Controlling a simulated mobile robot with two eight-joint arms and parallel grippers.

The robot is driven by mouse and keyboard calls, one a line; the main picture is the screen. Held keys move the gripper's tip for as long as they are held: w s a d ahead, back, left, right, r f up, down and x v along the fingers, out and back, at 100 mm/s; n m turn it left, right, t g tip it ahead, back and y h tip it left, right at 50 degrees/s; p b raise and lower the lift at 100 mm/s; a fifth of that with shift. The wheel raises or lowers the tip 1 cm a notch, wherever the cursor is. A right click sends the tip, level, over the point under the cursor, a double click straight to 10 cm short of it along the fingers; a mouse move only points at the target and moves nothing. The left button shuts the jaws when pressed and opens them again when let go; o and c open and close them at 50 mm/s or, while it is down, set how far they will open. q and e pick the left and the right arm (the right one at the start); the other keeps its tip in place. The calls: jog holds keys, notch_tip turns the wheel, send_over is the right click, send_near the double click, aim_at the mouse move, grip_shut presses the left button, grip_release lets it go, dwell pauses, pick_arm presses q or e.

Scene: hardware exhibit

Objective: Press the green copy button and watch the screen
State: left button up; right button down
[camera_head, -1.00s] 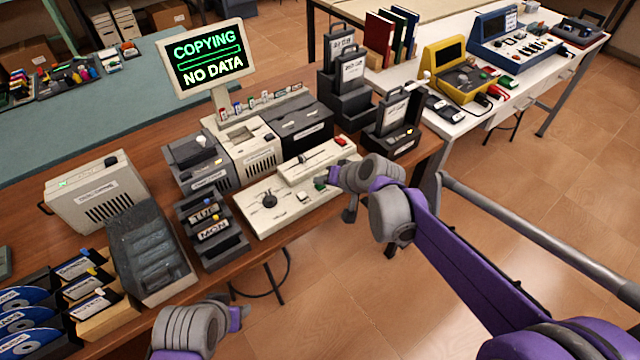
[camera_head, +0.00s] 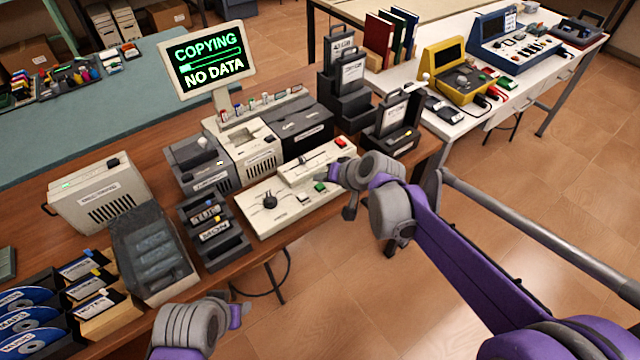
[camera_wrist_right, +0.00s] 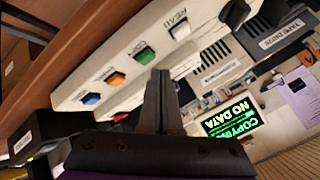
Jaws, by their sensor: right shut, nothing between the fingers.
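The screen (camera_head: 208,62) stands tilted on a post and reads COPYING above a bar and NO DATA below, in green and whitish letters. It also shows upside down in the right wrist view (camera_wrist_right: 232,118). The green button (camera_head: 319,186) is on the front of the cream control panel (camera_head: 290,209); in the right wrist view the green button (camera_wrist_right: 145,54) sits between a white and an orange button. My right gripper (camera_wrist_right: 160,75) is shut and empty, its tips close beside the green button; contact cannot be told. My left gripper (camera_head: 238,314) is low in front of the table, its fingers unclear.
A red button (camera_head: 340,142) and a slider are on the raised panel behind. Grey and cream drives (camera_head: 252,150) stand behind that. A dark rack with TUE and MON cartridges (camera_head: 212,230) is left of the panel. Floor is open in front of the table.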

notch_tip(320, 180, up, 5)
jog(key=p, duration=0.3)
jog(key=shift+p, duration=0.35)
dwell(0.6)
jog(key=s+d+h+p, duration=0.1)
jog(key=s+d+h, duration=0.1)
jog(key=s+d, duration=0.3)
jog(key=s+d+g+h+p, duration=0.1)
jog(key=s+d, duration=0.5)
jog(key=s, duration=0.7)
jog(key=s+d+h+p, duration=0.2)
jog(key=s+d, duration=0.4)
jog(key=s, duration=0.4)
jog(key=shift+f+n+h, duration=0.3)
jog(key=shift+f+h, duration=0.15)
jog(key=shift+h, duration=0.15)
dwell(2.4)
